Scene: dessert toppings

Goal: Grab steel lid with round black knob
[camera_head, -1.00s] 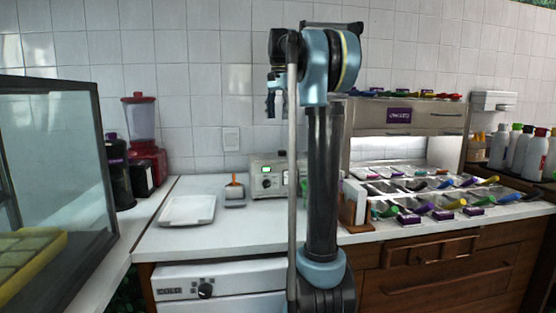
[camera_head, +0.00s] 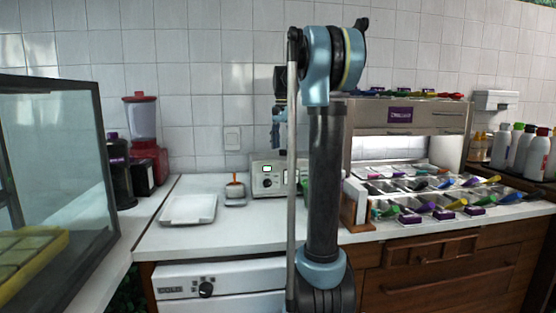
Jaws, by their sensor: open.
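I cannot make out a steel lid with a round black knob in the head view; my arm covers part of the counter and the toppings station. My gripper (camera_head: 278,132) hangs open, pointing down, in front of the tiled wall and partly behind my arm. It is above the steel appliance with a green display and a black dial (camera_head: 267,183), with a gap between them in the picture. Nothing shows in the gripper.
The toppings station (camera_head: 440,150) at right holds several trays with coloured scoops. On the white counter (camera_head: 165,237) are a white tray (camera_head: 188,209) and a small container with an orange handle (camera_head: 235,194). A red blender (camera_head: 148,158) and a glass case (camera_head: 60,180) stand left.

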